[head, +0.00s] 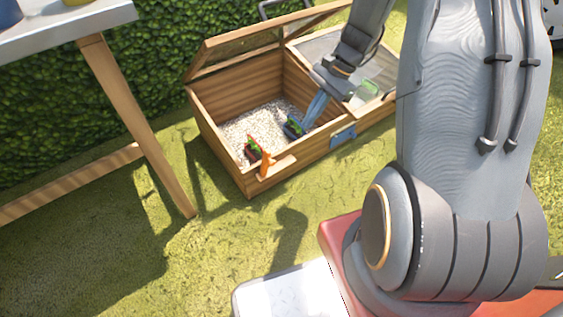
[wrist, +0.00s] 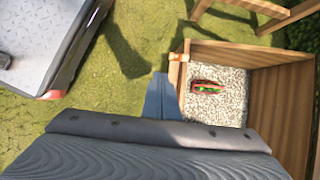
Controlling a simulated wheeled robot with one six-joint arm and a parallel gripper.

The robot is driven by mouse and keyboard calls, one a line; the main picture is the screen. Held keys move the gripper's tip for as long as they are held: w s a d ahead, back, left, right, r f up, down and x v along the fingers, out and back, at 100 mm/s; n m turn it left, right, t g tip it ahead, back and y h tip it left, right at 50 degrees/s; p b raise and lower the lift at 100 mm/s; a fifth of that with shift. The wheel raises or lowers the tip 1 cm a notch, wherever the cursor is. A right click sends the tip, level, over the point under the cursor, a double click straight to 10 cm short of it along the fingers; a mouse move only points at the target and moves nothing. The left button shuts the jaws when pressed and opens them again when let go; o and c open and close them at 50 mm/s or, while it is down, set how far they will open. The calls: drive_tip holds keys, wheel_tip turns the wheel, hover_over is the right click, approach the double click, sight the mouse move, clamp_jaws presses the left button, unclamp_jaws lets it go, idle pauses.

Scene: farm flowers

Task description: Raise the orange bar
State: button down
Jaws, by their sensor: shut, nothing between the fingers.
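The orange bar (head: 265,162) stands at the front left of the wooden box, by its front wall. In the wrist view a small orange piece (wrist: 180,60) shows on the box's front board, above and right of the fingers. My gripper (head: 310,118) has blue fingers that are shut and empty. It points down by the box's front wall, to the right of the orange bar and apart from it. The shut fingers show in the wrist view (wrist: 161,92), beside the front board.
The wooden box (head: 224,147) has a gravel bed, with a red planter (head: 252,148) and a dark planter (head: 292,128) inside. Its left lid (head: 240,45) is raised. A blue bar (head: 343,136) is on the front. A table (head: 125,95) stands left; grass lies in front.

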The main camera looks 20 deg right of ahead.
wheel_tip(320, 180, down, 6)
drive_tip(key=w+d+m+b, duration=0.1)
drive_tip(key=w+m+b, duration=0.1)
drive_tip(key=w+b, duration=0.1)
drive_tip(key=a+r+b+x, duration=0.1)
drive_tip(key=b+x, duration=0.5)
drive_tip(key=x, duration=0.6)
drive_tip(key=shift+s+a+y, duration=0.2)
drive_tip(key=shift+a+y, duration=0.2)
drive_tip(key=shift+a, duration=0.55)
drive_tip(key=shift+r, duration=0.1)
